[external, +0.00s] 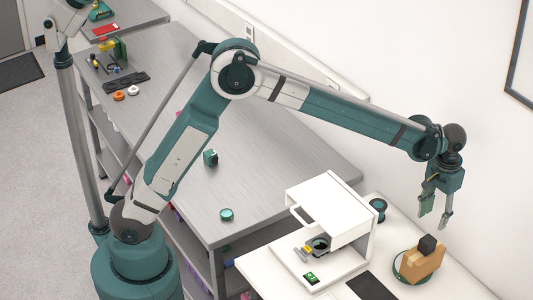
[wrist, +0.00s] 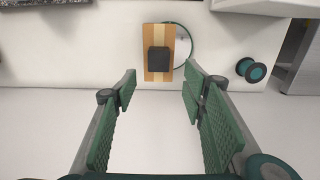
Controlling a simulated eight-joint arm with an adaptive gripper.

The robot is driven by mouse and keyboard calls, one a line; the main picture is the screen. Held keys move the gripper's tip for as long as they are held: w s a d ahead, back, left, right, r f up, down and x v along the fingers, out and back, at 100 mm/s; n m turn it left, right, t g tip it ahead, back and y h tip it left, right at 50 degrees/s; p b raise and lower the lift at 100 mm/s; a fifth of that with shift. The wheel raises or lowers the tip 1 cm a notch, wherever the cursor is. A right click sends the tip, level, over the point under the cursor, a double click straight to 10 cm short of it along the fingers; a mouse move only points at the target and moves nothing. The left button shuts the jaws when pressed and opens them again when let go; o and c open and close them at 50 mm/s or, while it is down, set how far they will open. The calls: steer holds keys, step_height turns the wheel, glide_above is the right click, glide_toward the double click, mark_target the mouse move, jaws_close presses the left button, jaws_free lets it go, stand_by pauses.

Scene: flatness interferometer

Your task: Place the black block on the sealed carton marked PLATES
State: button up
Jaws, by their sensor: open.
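The black block (external: 427,244) sits on top of a brown cardboard carton (external: 423,264) on the white table at the right. In the wrist view the black block (wrist: 159,59) lies on the carton (wrist: 158,75), which has a pale tape strip down its middle. No PLATES marking is legible. The carton stands on or against a round green-rimmed disc (external: 400,267), partly hidden by it. My gripper (external: 433,220) is open and empty, above the block and carton and apart from them. In the wrist view my gripper's fingers (wrist: 160,92) are spread wide, with the block ahead between them.
A white instrument with a raised housing (external: 328,205) stands left of the carton. A dark mat (external: 371,287) lies in front. A dark teal spool (external: 378,208) stands behind. The wall is close behind the table. A grey bench (external: 270,165) holds small items.

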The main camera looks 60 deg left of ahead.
steer(key=s+a+r+t, duration=0.1)
steer(key=s+a+r, duration=0.4)
steer(key=a, duration=0.4)
steer(key=s+a+r+t+h, duration=0.1)
steer(key=s+a+r, duration=0.4)
steer(key=a, duration=0.4)
steer(key=s+a+r+t, duration=0.1)
steer(key=s+a+r, duration=0.4)
steer(key=a, duration=0.4)
steer(key=s+a+f+t, duration=0.2)
steer(key=s+a+f, duration=0.1)
steer(key=s+a, duration=0.6)
steer(key=s+a+f+t+y, duration=0.1)
steer(key=s+a+f+t, duration=0.1)
steer(key=s+a, duration=0.7)
steer(key=s+f, duration=0.1)
steer(key=s, duration=0.5)
steer(key=shift+s+a+f, duration=0.15)
steer(key=shift+s+a, duration=0.1)
steer(key=shift+a, duration=0.05)
